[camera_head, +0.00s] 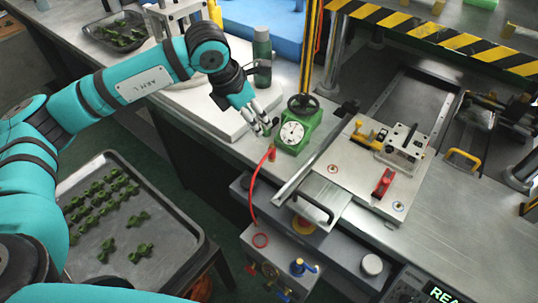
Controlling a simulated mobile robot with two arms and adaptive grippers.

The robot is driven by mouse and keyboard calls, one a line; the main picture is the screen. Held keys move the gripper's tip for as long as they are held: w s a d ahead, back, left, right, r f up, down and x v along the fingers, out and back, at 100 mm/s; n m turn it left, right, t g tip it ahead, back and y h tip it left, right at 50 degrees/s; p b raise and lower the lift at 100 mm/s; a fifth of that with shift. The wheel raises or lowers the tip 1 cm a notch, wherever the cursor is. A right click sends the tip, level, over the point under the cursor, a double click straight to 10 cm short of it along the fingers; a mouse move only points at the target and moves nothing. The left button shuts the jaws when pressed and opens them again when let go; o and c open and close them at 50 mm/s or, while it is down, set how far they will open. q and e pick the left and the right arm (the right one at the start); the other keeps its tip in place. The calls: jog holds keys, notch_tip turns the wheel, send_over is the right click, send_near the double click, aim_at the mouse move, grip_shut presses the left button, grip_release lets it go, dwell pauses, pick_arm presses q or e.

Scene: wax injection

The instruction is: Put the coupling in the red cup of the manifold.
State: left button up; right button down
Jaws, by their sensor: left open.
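The manifold (286,250) is a grey box at the bottom centre, with coloured fittings on it. A red ring (261,240) on its top looks like the red cup. A red hose (252,190) curves from near this ring up to a small red and brass-coloured end (272,154) beside the green gauge block (296,128). That end looks like the coupling, and it stands near the table's front edge. My left gripper (267,128) is open, just above and left of the coupling, next to the gauge block. Whether it touches anything is unclear. My right gripper is out of view.
A dark green bottle (262,58) stands behind my left gripper. A metal press plate (345,180) with clamps and a handle lies to the right. A blue valve (301,267) rises from the manifold. A tray (190,225) of green pieces is at lower left.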

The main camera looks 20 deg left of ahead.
pick_arm(q)
jog(key=p, duration=0.2)
send_near(270, 146)
jog(key=shift+n, duration=0.3)
jog(key=x, duration=0.2)
jog(key=p+x, duration=0.1)
jog(key=x, duration=0.3)
jog(key=shift+s+d+r+p, duration=0.1)
jog(key=shift+d+p, duration=0.15)
jog(key=shift+p, duration=0.1)
jog(key=shift+f+p, duration=0.3)
jog(key=shift+f, duration=0.15)
jog(key=p+x, duration=0.1)
jog(key=x, duration=0.2)
jog(key=shift+w+a+f+p, duration=0.1)
jog(key=shift+w+f+p, duration=0.2)
jog(key=shift+w+f, duration=0.2)
jog(key=shift+f, duration=0.3)
grip_shut()
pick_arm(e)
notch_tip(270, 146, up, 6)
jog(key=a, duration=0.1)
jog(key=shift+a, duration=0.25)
